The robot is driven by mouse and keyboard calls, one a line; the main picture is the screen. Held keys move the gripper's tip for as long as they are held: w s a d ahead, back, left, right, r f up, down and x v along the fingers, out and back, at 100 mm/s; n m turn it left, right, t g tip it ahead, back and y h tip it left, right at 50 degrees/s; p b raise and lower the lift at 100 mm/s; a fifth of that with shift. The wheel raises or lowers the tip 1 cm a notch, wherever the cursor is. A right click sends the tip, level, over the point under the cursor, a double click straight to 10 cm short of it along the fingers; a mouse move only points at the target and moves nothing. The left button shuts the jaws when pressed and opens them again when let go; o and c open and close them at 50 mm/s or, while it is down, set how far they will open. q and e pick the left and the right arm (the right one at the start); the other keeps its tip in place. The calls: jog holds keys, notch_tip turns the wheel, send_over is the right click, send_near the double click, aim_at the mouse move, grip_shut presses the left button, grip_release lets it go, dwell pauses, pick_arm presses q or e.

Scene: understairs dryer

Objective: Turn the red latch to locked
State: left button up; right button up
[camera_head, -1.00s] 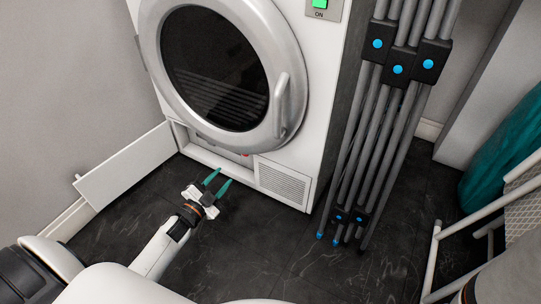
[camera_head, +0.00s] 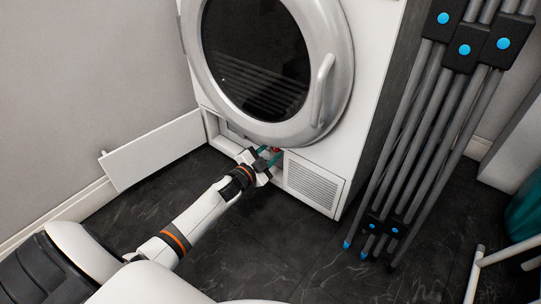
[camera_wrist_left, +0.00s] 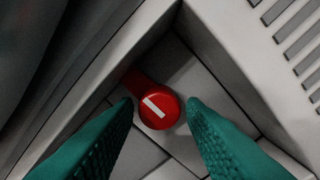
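The red latch (camera_wrist_left: 157,108) is a round red knob with a white bar, in the recess at the dryer's base. In the left wrist view it sits between and just beyond the fingertips, its white bar slanted. A small red bit of the latch (camera_head: 276,150) shows in the head view, mostly hidden by my gripper. My left gripper (camera_head: 269,157) is open at the recess, its teal fingers on either side of the latch in the left wrist view (camera_wrist_left: 160,110). I cannot tell whether they touch it. My right gripper is not in view.
The dryer (camera_head: 371,75) has a round door (camera_head: 335,55) above the recess. An open flap (camera_head: 155,150) juts out left of the recess, and a vent grille (camera_head: 314,184) lies right of it. Folded grey poles (camera_head: 425,130) lean at the right. The dark floor in front is clear.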

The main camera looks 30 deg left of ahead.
pick_arm(q)
jog(key=c, duration=0.7)
jog(key=n+p, duration=0.8)
jog(key=n, duration=0.1)
jog(key=shift+r+n, duration=0.1)
jog(key=shift+n, duration=0.2)
jog(key=n+p, duration=0.1)
jog(key=n, duration=0.1)
jog(key=shift+n, duration=0.4)
jog(key=n, duration=0.5)
jog(key=shift+p, duration=0.3)
jog(key=shift+n, duration=0.4)
